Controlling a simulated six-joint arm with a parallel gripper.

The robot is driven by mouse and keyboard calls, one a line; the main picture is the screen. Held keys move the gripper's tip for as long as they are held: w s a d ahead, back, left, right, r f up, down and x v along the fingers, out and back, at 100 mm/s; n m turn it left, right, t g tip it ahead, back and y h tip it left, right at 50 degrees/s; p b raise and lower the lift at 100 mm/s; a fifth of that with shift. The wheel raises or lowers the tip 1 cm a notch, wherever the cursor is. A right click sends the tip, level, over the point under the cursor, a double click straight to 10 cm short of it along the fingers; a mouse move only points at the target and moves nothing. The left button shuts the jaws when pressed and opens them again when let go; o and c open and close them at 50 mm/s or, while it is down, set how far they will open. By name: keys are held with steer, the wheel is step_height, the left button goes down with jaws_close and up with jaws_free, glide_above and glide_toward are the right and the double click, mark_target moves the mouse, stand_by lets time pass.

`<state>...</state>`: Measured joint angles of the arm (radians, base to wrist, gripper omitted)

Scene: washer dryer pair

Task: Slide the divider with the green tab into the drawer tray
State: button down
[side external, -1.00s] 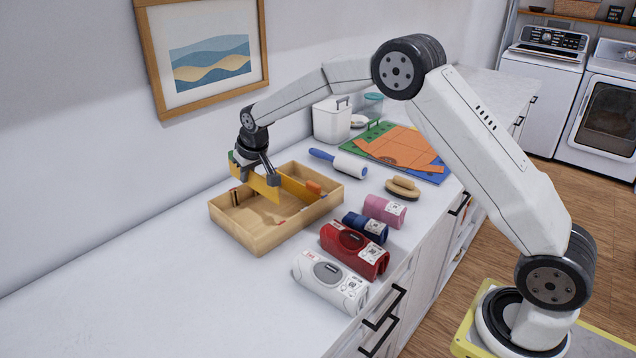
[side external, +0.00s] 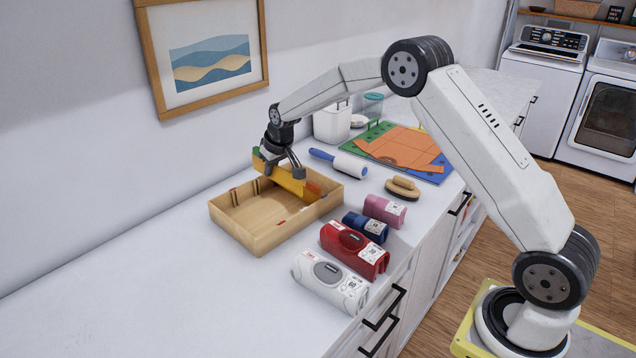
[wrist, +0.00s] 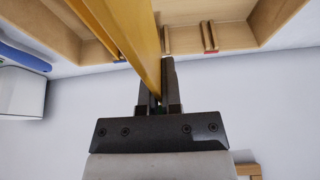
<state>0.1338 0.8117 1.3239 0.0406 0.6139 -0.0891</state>
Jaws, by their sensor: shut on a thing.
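A yellow divider (side external: 288,183) is clamped in my gripper (side external: 283,172), which is over the right part of the wooden drawer tray (side external: 262,242). A bit of green shows at the divider's back end in the side view. The same divider (wrist: 133,30) runs up from the shut fingers (wrist: 160,88) in the wrist view. A second yellow divider (wrist: 92,22) stands in the tray close on its left. The held divider's lower edge is hard to judge, so I cannot tell whether it sits in a slot.
Slot ribs (wrist: 207,37) line the tray wall, with red and blue marks. Rolled red (side external: 354,250), white (side external: 330,282), blue (side external: 365,227) and pink (side external: 384,209) bundles lie in front of the tray. A lint roller (side external: 338,162) and a brush (side external: 402,188) lie to the right. The counter at left is clear.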

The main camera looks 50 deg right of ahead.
steer(key=shift+f, duration=0.4)
steer(key=shift+f, duration=3.5)
steer(key=shift+f, duration=0.15)
steer(key=c, duration=0.7)
jaws_free()
steer(key=shift+c, duration=0.2)
steer(key=shift+r, duration=3.55)
